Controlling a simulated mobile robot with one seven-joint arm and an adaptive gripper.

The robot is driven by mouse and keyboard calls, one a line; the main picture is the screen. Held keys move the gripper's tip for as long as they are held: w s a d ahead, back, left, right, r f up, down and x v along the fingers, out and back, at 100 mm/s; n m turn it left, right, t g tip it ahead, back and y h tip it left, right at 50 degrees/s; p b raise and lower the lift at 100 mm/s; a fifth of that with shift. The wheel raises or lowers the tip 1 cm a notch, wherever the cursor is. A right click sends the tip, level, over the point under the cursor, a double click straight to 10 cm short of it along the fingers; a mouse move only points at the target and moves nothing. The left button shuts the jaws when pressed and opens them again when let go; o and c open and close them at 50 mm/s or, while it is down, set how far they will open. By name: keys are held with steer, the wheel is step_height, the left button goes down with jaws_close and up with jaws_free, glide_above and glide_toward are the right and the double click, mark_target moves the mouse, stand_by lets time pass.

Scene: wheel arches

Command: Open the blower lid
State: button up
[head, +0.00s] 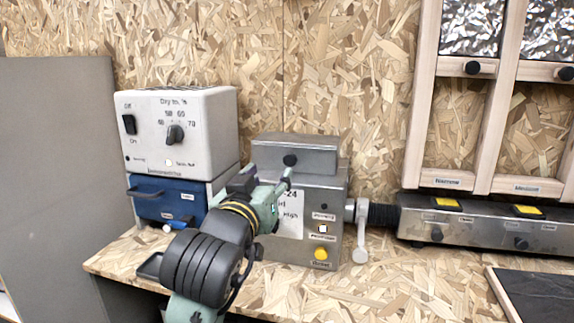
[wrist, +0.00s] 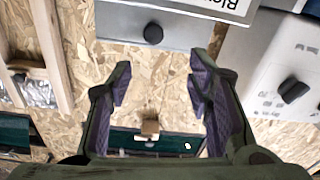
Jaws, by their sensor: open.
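The blower (head: 325,205) is a grey metal box on the wooden bench, with a white label and a yellow button on its front. Its grey lid (head: 310,153) lies on top, looking closed, with a round black knob (head: 290,160) on the front face. In the wrist view the lid (wrist: 115,22) and knob (wrist: 153,33) show upside down at the top. My gripper (head: 284,180) is just in front of and below the knob, hiding part of the blower's front. In the wrist view my gripper (wrist: 160,72) is open and empty, its fingers apart from the knob.
A white dryer unit (head: 200,125) on a blue drawer box (head: 165,200) stands close on the left. A pipe with a lever (head: 360,235) leads right to a long metal manifold (head: 470,225) under wooden frames. A dark panel (head: 540,295) lies at front right.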

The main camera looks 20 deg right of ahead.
mark_target(289, 161)
steer(key=x, duration=0.3)
steer(key=p+x, duration=0.1)
steer(key=x, duration=0.3)
steer(key=d+f+p+x, duration=0.1)
steer(key=x, duration=0.3)
steer(key=shift+s, duration=0.25)
jaws_close()
stand_by(0.5)
